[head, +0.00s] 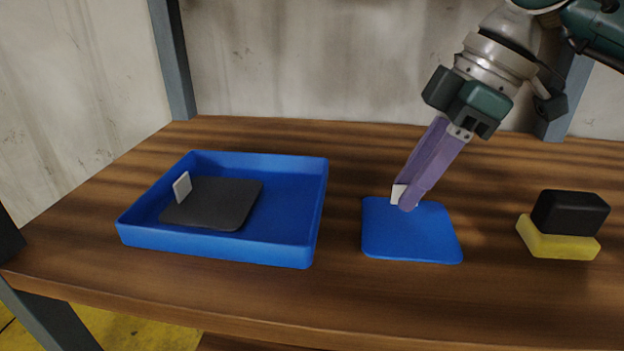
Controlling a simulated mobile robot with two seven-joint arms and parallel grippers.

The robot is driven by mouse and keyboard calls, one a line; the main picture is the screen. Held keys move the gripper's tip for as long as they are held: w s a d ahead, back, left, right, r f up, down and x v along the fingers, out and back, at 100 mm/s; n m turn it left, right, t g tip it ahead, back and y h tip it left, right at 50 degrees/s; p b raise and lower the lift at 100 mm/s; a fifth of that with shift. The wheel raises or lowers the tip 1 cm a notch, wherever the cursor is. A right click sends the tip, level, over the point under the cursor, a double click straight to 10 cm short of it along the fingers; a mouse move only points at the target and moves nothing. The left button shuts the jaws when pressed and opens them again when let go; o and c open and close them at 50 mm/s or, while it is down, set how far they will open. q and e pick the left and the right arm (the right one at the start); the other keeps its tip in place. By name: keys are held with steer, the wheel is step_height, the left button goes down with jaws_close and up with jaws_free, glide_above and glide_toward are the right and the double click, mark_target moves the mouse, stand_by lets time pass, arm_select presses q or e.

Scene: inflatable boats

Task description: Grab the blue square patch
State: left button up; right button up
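The blue square patch (411,238) lies flat on the wooden table, right of the blue tray. A small white tab (398,192) stands at its back edge. My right gripper (404,197) reaches down from the upper right, with its purple fingertips at this tab. The fingers lie close together and partly cover the tab. I cannot tell whether they are pressed shut on it. My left gripper is not in view.
A blue tray (218,252) on the left holds a dark grey square patch (222,203) with a white tab (182,187). A black and yellow block (569,214) sits at the right. Bare table (343,290) separates tray and blue patch. Grey posts and a wall stand behind.

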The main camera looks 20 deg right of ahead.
jaws_close()
stand_by(1.2)
